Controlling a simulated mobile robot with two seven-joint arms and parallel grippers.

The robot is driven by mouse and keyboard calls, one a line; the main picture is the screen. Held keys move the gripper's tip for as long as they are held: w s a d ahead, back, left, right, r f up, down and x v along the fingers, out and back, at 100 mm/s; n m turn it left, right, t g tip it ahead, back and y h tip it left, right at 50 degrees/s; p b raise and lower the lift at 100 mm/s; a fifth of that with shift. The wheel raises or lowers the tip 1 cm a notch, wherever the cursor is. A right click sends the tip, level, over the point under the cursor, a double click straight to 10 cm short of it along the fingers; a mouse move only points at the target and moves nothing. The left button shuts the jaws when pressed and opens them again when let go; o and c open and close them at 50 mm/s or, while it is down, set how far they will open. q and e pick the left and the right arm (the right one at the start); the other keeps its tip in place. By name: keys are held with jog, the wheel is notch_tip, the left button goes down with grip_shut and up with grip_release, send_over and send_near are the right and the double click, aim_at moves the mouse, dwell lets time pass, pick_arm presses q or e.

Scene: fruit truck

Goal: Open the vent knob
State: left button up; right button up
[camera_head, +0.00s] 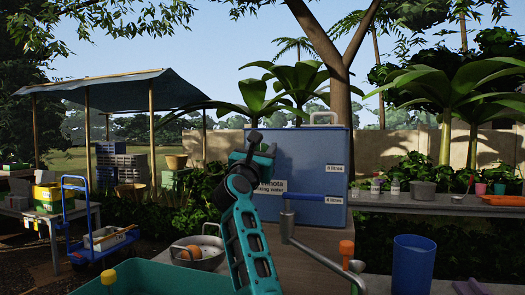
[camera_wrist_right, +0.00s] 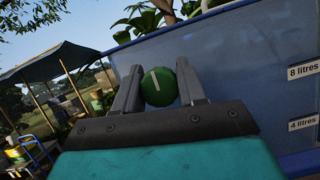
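The vent knob is a round green knob (camera_wrist_right: 158,87) with a white line, seen in the right wrist view against the blue water tank (camera_wrist_right: 240,55). The white line runs roughly upright relative to the tank. My right gripper (camera_wrist_right: 160,80) has one finger on each side of the knob, and the knob fills the gap between them. In the head view my right gripper (camera_head: 254,138) is raised at the upper left of the tank (camera_head: 310,158) and hides the knob there. My left gripper is not in view.
A bent metal pipe with a blue lever (camera_head: 300,196) stands before the tank. A metal pan (camera_head: 208,262) with round food is left of my arm. A blue cup (camera_head: 412,263) and an orange object (camera_head: 346,249) are at right. Open air surrounds the tank's top.

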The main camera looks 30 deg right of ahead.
jog(key=c, duration=0.6)
jog(key=shift+o, duration=0.2)
